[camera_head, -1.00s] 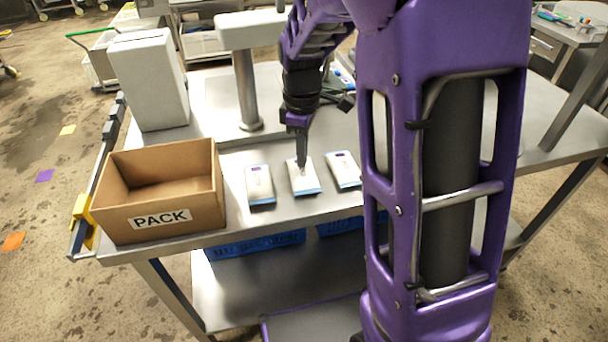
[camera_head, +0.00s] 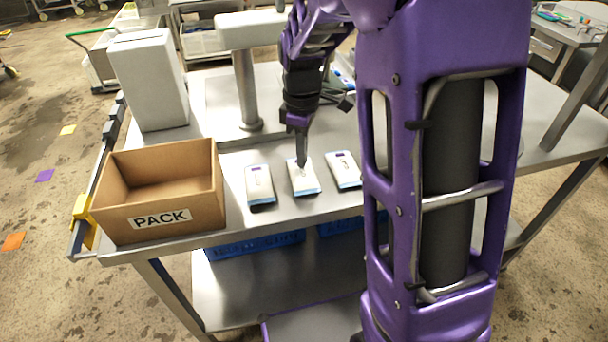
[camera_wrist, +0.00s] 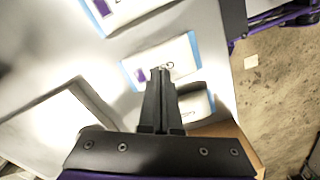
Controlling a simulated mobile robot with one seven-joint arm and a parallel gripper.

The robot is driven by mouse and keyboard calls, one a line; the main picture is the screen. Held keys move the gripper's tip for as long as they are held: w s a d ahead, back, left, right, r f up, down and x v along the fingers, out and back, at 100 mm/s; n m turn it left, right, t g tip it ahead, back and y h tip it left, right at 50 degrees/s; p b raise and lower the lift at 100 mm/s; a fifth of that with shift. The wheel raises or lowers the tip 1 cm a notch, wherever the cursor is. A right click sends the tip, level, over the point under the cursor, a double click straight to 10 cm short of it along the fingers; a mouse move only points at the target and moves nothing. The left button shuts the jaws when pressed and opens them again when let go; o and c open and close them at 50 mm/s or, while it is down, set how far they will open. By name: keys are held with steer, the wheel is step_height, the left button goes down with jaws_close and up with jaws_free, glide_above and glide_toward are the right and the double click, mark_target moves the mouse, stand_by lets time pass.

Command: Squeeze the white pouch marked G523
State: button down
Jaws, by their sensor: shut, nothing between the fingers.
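Three white pouches with blue ends lie in a row on the steel table. My gripper (camera_head: 301,163) is shut and points down at the middle pouch (camera_head: 306,182), with its fingertips at or just above it; I cannot tell whether they press on it. In the wrist view the closed fingertips (camera_wrist: 161,73) cover part of this pouch (camera_wrist: 180,52). Its printed mark seems to begin with G5, and the rest is hidden. The left pouch (camera_head: 259,184) and the right pouch (camera_head: 344,169) lie apart on either side, their marks too small to read.
An open cardboard box (camera_head: 160,219) marked PACK stands to the left of the pouches. A pale upright box (camera_head: 150,80) and a steel post (camera_head: 247,90) stand behind. Blue crates (camera_head: 255,245) sit below the tabletop. Bare table lies between the pouches and the post.

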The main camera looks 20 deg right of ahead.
steer(key=shift+f, duration=0.15)
steer(key=shift+f+b, duration=0.3)
steer(key=shift+f, duration=0.05)
steer(key=shift+f, duration=0.3)
steer(key=shift+s+f+b, duration=0.2)
steer(key=shift+f+b, duration=0.1)
steer(key=shift+f, duration=0.1)
stand_by(1.0)
step_height(320, 180, up, 8)
steer(key=p, duration=0.6)
steer(key=shift+w+r, duration=0.2)
steer(key=shift+r, duration=0.05)
stand_by(0.5)
